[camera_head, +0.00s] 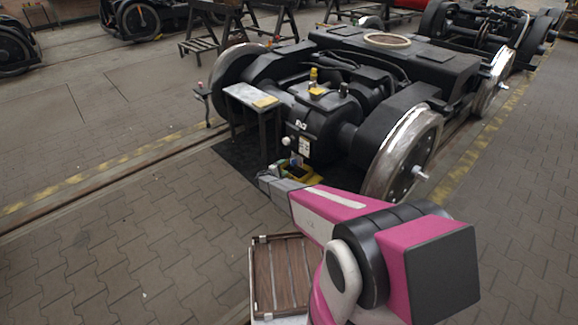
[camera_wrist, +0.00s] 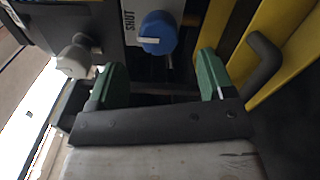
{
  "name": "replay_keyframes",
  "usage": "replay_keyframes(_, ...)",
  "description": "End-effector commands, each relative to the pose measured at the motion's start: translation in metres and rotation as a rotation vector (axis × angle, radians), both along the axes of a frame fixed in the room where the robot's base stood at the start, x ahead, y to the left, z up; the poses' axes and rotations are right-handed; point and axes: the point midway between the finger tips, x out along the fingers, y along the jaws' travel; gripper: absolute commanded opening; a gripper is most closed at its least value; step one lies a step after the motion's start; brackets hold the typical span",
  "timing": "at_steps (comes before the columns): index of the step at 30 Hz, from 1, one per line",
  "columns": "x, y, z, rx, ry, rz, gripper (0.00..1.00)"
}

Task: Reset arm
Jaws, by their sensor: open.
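My arm, pink and black, reaches from the lower right of the head view towards the front of the black bogie (camera_head: 345,90). In the wrist view my gripper (camera_wrist: 158,82) has its two green fingertips wide apart, with nothing between them. A blue knob (camera_wrist: 157,33) on a pale panel, beside the word "SHUT", lies just beyond the gap between the fingers. A pale round knob (camera_wrist: 76,60) is close to the left finger. I cannot tell whether either finger touches anything. The fingertips are too small to make out in the head view.
A yellow frame with a grey bent handle (camera_wrist: 262,62) is close on the right in the wrist view. A small table (camera_head: 252,96) stands left of the bogie's front. A slatted wooden tray (camera_head: 281,275) is beside my arm. Paved floor on the left is clear.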

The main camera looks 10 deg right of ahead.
Motion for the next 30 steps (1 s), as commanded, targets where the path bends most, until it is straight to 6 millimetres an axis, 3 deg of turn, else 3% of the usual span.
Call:
replay_keyframes(7, -0.016, 0.023, 0.001, -0.001, -0.001, 0.000, 0.75)
replay_keyframes(22, -0.020, 0.021, 0.005, 0.007, 0.002, -0.008, 0.75)
replay_keyframes(26, -0.043, 0.003, 0.031, 0.059, 0.015, -0.062, 0.75)
replay_keyframes(30, -0.092, -0.031, 0.083, 0.188, 0.044, -0.180, 0.75)
